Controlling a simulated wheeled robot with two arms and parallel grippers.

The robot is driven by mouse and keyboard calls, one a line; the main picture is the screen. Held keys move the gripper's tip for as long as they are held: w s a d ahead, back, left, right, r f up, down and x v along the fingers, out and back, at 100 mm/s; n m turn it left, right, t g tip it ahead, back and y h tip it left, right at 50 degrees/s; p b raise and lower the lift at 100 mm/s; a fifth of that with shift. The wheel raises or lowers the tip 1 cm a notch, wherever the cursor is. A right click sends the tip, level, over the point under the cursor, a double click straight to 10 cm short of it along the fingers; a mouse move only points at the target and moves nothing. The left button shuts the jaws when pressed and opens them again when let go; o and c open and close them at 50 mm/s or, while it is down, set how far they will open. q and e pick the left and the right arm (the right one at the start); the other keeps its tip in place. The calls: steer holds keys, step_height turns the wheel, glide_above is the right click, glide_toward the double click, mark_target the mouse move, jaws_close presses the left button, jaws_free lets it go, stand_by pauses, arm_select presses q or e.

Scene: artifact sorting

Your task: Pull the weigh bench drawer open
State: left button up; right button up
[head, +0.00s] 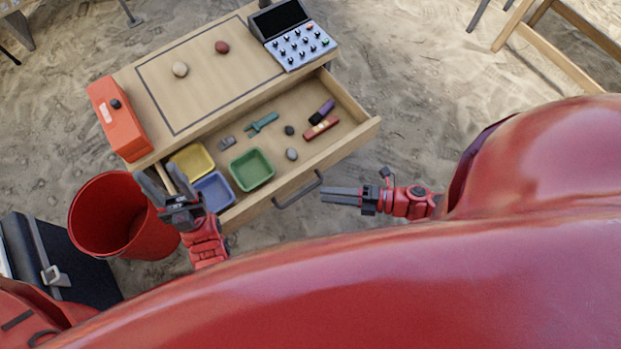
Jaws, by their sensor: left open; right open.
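The weigh bench (150,85) stands ahead, and its drawer (346,143) is pulled out toward me, with its contents in view. The dark bar handle (297,190) is on the drawer front. My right gripper (324,196) is open and empty, just to the right of the handle and apart from it. My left gripper (157,181) is open with its fingers spread, near the left end of the drawer. It hides part of the drawer's left corner and the blue tray's edge.
The drawer holds yellow (192,161), green (251,169) and blue (214,191) trays and several small items. A red bucket (100,215) and dark case (62,262) stand left.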

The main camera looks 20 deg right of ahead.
steer(key=v, duration=1)
steer(key=shift+a+r, duration=0.1)
